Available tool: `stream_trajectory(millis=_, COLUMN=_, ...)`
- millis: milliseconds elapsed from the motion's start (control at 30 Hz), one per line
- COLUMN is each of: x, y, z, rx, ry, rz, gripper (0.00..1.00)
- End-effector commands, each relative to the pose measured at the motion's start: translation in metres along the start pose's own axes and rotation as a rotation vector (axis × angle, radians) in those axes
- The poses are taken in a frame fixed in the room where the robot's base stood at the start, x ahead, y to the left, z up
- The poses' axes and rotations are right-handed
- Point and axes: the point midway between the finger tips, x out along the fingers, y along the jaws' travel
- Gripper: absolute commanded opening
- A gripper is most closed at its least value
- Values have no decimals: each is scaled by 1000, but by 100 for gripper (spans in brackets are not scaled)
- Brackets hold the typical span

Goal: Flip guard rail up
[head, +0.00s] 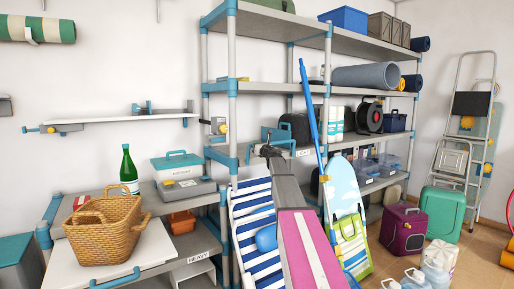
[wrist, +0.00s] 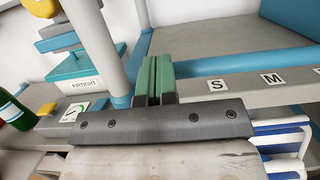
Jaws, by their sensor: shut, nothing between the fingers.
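A teal rail (wrist: 250,64) runs along the front edge of a grey shelf in the wrist view, just behind a grey strip with S and M labels. It looks like the guard rail and appears low against the shelf edge; its hinge does not show. My gripper (wrist: 153,66) has its green fingers shut together with nothing between them, left of the rail's visible end and close to a pale post. I cannot tell whether it touches the rail. In the head view my gripper (head: 268,150) is small at the middle shelf's front, partly hidden by my arm.
A pale rack post (wrist: 116,42) stands left of my fingers. A teal-lidded airtight box (wrist: 82,72) and a green bottle (wrist: 14,108) are farther left. A wicker basket (head: 103,232) stands on the left bench. A blue pole (head: 309,110) leans right of my arm.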

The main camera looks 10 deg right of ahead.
Motion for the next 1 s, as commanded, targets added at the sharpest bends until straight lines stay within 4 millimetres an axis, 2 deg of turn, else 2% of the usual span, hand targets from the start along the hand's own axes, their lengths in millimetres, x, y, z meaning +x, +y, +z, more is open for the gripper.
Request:
stream_trajectory(millis=200, x=10, y=0, z=2, rx=-2, ry=64, rz=0, gripper=0)
stream_trajectory(millis=600, x=23, y=0, z=2, rx=0, ry=60, rz=0, gripper=0)
stream_trajectory(millis=1000, x=28, y=0, z=0, rx=-1, ry=63, rz=1, gripper=0)
